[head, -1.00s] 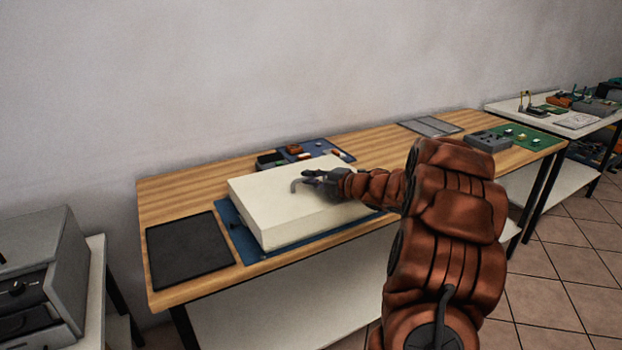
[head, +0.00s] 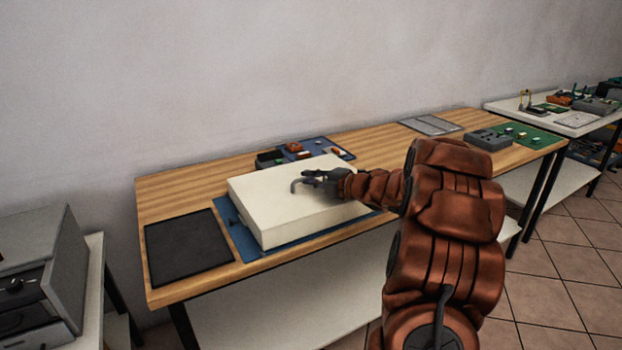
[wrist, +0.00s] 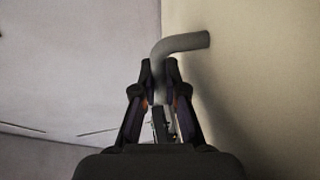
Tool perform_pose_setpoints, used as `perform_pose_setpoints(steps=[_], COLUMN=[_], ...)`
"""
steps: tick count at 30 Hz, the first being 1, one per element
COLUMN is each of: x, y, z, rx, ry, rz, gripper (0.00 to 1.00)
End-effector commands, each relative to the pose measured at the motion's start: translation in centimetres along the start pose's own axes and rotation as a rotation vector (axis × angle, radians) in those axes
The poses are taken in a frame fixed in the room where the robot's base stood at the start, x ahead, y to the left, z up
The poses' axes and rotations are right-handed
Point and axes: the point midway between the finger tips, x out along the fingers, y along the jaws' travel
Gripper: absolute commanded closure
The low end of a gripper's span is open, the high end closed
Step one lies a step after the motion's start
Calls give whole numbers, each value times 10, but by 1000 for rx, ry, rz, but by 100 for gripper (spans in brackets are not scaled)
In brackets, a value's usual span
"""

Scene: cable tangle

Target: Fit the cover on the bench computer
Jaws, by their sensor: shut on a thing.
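The cream cover (head: 285,203) is a flat box shape over the blue mat on the wooden bench. My gripper (head: 312,181) is at the grey handle (head: 295,184) on the cover's top. In the wrist view my gripper (wrist: 161,72) is shut on the bent grey handle (wrist: 182,43), with the cream surface of the cover (wrist: 265,100) to the right. The bench computer is not visible; whatever lies under the cover is hidden. I cannot tell whether the cover is fully seated.
A black mat (head: 186,248) lies at the bench's left. A blue board with small parts (head: 308,150) is behind the cover. A grey tray (head: 431,126) and a grey box (head: 487,140) are on the right. Bare wood (head: 385,146) lies between.

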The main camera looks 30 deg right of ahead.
Motion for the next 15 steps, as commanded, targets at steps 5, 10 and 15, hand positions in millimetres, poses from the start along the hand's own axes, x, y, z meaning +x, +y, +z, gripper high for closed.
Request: perform_pose_setpoints(steps=[5, 10, 15], x=[0, 0, 0], y=[-1, -1, -1], z=[0, 0, 0], rx=[0, 1, 0], ry=[0, 0, 0], rz=[-1, -1, -1], gripper=[100, 83, 66])
